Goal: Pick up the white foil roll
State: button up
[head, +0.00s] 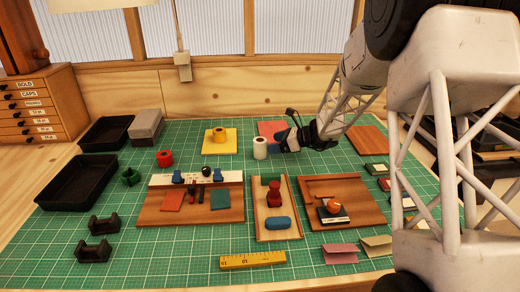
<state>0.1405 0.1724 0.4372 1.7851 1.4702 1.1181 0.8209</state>
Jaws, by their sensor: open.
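The white foil roll (260,148) stands upright on the green cutting mat (120,227), towards the back and centre. My gripper (279,143) is open just to the right of the white roll, with its finger area close to the roll's side. From this view I cannot tell whether it touches the roll. The roll's top opening and front side are visible. My arm comes in from the right, over the mat.
A yellow roll (221,136) on a yellow square and a red roll (165,158) stand to the left. A red sheet (270,129) lies behind. Wooden boards with small items (150,213) fill the front middle. Black trays (75,183) are at left.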

aim_at(259, 146)
jog(key=shift+x, duration=0.9)
jog(key=shift+a, duration=0.1)
jog(key=shift+x, duration=2.55)
jog(key=shift+r, duration=0.1)
jog(key=c, duration=1.1)
jog(key=shift+r, duration=5)
